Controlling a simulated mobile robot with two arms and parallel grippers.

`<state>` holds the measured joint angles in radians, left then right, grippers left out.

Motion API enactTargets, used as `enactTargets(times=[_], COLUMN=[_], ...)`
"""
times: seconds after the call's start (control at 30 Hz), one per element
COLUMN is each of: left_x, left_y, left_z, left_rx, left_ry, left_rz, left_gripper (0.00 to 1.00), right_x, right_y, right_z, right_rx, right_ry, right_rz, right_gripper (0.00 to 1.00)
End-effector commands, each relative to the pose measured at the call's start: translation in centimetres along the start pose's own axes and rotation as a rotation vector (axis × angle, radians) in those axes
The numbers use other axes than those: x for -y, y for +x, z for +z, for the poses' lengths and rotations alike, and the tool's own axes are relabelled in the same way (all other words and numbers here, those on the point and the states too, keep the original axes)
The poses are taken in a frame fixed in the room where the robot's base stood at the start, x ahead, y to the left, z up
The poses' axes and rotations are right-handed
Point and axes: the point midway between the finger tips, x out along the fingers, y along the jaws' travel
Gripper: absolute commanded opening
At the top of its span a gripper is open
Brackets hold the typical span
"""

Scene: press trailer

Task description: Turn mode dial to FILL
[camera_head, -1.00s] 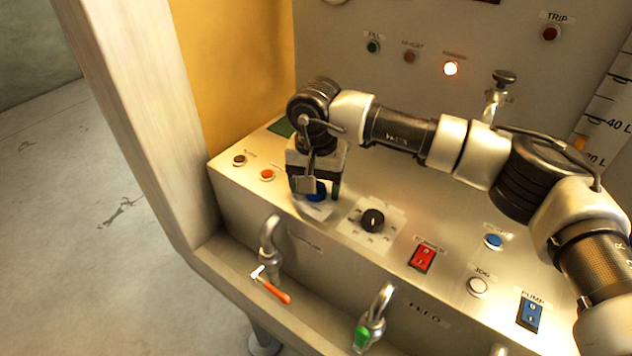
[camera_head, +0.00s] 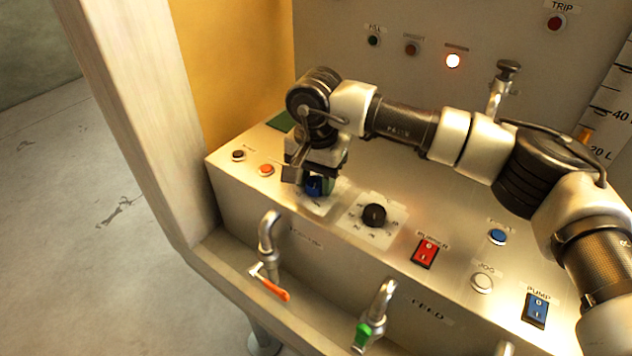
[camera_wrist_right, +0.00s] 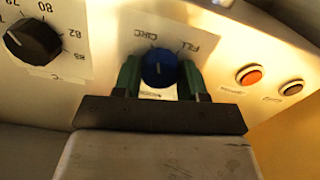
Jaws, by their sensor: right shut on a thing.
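The mode dial is a blue knob (camera_wrist_right: 159,68) on a white label plate (camera_wrist_right: 137,27) on the sloped panel. In the right wrist view the plate carries the words CIRC and FILL above the knob. My right gripper (camera_wrist_right: 160,78) is shut on the knob, one green finger on each side. In the head view the blue knob (camera_head: 314,186) is partly hidden by my right gripper (camera_head: 316,182). My left gripper is not in view.
A black temperature dial (camera_head: 375,214) is beside the mode dial. Orange (camera_head: 266,170) and dark (camera_head: 238,155) buttons are on its other side. A red rocker switch (camera_head: 425,252), blue button (camera_head: 497,237) and blue pump switch (camera_head: 536,309) are further right. Taps (camera_head: 268,240) stand along the front edge.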

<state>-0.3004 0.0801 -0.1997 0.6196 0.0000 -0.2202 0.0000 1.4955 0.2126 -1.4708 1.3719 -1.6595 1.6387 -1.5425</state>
Motion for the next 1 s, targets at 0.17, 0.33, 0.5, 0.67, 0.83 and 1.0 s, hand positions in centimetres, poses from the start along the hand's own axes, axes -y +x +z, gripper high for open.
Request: enactTargets(times=[0.17,0.33,0.5,0.67,0.83,1.0], left_x=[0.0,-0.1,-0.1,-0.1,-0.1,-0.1], left_y=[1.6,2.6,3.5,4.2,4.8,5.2], left_z=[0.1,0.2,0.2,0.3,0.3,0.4], left_rx=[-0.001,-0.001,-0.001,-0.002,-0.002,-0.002], left_ry=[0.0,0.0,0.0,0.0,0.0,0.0], left_rz=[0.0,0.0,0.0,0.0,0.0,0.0], left_gripper=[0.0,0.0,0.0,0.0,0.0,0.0], right_x=[0.0,0.0,0.0,0.1,0.1,0.0], right_y=[0.3,0.2,0.1,0.1,0.0,0.0], right_z=[0.0,0.0,0.0,0.0,0.0,0.0], right_rx=[-0.002,-0.002,-0.001,-0.001,-0.001,0.0], right_ry=[0.163,0.325,0.487,0.635,0.776,0.888], right_rz=[-0.002,-0.002,-0.002,-0.003,-0.003,-0.002], right_gripper=[0.18,0.18,0.18,0.18,0.18,0.18])
